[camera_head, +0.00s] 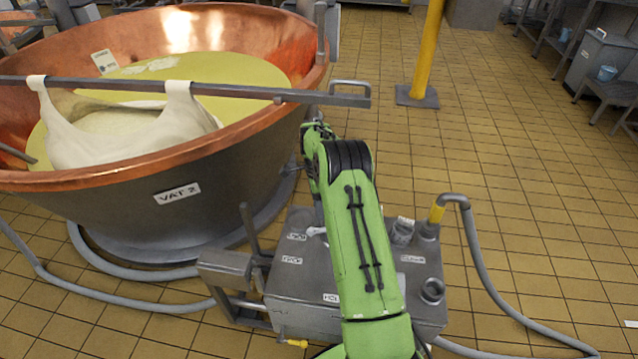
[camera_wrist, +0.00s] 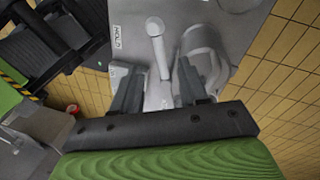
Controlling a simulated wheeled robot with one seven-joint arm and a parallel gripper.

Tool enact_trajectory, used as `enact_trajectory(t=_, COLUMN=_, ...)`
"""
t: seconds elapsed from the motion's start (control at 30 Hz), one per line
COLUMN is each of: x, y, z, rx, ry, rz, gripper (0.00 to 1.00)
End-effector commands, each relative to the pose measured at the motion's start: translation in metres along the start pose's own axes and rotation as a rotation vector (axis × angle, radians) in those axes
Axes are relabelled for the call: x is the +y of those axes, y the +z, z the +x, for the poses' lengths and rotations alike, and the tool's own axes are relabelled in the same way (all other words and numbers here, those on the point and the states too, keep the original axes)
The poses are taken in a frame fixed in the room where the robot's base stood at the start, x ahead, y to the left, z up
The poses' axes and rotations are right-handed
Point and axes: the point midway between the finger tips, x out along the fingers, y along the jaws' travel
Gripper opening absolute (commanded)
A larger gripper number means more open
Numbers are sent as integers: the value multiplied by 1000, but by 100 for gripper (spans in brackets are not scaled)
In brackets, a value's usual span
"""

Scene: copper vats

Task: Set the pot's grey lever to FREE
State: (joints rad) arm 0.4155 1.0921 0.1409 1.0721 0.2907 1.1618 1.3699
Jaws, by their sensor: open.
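In the wrist view a pale grey lever (camera_wrist: 160,52) with a rounded end lies on a grey metal top. A label reading HOLD (camera_wrist: 117,37) is to the left of its rounded end. My gripper (camera_wrist: 158,92) is open, its two dark fingers on either side of the lever's lower end; contact cannot be told. In the head view a pale handle (camera_head: 316,231) shows at the left edge of my green arm, on the grey metal box (camera_head: 305,280). Small labels (camera_head: 291,260) on this box are too blurred to read surely. My gripper is not clearly visible there; my arm covers part of the box.
A hose (camera_head: 478,265) curves off the box's right side. A yellow post (camera_head: 428,50) stands behind; tiled floor right is mostly clear.

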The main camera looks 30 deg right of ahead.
Motion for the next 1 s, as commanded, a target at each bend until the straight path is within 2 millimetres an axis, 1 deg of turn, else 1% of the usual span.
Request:
enact_trajectory(t=0.03, x=0, y=0, z=-20, rx=1, ry=-5, rz=1, gripper=43)
enact_trajectory(t=0.1, x=0, y=0, z=-40, rx=1, ry=-5, rz=1, gripper=43)
enact_trajectory(t=0.2, x=0, y=1, z=-64, rx=1, ry=-4, rz=-1, gripper=43)
enact_trajectory(t=0.33, x=0, y=0, z=-83, rx=0, ry=-2, rz=1, gripper=43)
enact_trajectory(t=0.47, x=0, y=0, z=-88, rx=0, ry=0, rz=1, gripper=43)
enact_trajectory(t=1.0, x=0, y=0, z=-87, rx=0, ry=0, rz=0, gripper=43)
